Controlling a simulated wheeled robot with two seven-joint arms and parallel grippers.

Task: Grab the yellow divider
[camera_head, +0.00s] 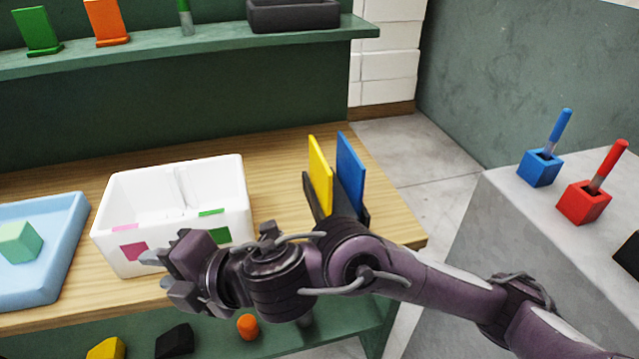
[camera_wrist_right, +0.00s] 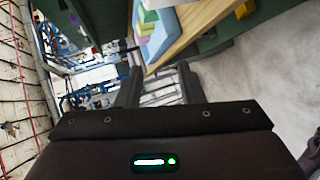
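The yellow divider (camera_head: 319,172) is a thin flat panel standing upright in a dark holder (camera_head: 363,213) on the wooden table. A blue divider (camera_head: 350,168) stands just to its right in the same holder. My right arm hides the lower part of the holder. My right gripper (camera_head: 164,271) is in front of the white bin, left of and apart from the yellow divider. Its fingers are apart with nothing between them, as the right wrist view (camera_wrist_right: 160,82) also shows. My left gripper is not in view.
A white two-part bin (camera_head: 240,185) with pink and green markers stands on the wooden table (camera_head: 285,150). A light blue tray (camera_head: 70,225) with a green block (camera_head: 20,242) is at left. A grey counter (camera_head: 500,225) at right holds blue and red handled items.

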